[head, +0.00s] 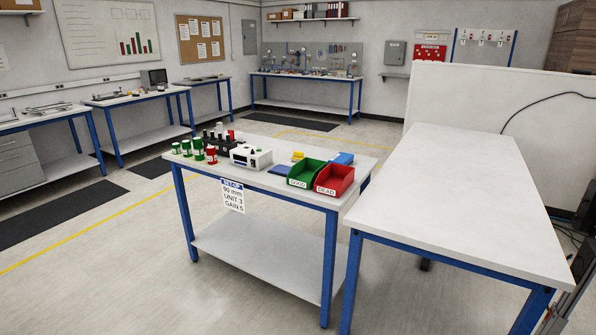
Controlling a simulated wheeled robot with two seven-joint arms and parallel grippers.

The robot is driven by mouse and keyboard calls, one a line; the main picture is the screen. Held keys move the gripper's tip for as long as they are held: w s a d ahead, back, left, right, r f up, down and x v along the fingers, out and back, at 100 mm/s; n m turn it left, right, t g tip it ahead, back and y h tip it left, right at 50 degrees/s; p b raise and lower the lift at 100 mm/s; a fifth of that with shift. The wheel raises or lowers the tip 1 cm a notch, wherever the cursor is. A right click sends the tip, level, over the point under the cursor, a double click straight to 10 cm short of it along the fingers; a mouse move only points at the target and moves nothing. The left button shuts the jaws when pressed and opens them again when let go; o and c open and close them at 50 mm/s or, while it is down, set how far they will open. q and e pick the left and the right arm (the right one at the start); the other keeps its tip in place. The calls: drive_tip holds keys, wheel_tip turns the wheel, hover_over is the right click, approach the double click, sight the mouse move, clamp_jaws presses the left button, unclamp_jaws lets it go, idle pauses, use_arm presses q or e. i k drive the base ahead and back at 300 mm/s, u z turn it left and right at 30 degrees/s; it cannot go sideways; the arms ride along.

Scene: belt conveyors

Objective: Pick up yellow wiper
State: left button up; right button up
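A small yellow item (298,156) lies on the blue-legged bench (262,185), just behind the green bin. It is too small to tell surely whether it is the yellow wiper. Its lower part is partly hidden by the bin and a blue flat item (281,169) lies beside it. Neither of my grippers is in view, so I cannot see whether they hold anything.
The green GOOD bin (305,173) and red DEAD bin (335,179) stand at the bench's right. A white instrument (251,157) and several green and red-topped containers stand to the left. An empty white table (455,190) is at right. Open floor lies in front and left.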

sight(298, 155)
drive_tip(key=u, duration=0.8)
drive_tip(key=i, duration=2.4)
drive_tip(key=z, duration=1.6)
drive_tip(key=i, duration=0.8)
drive_tip(key=z, duration=0.75)
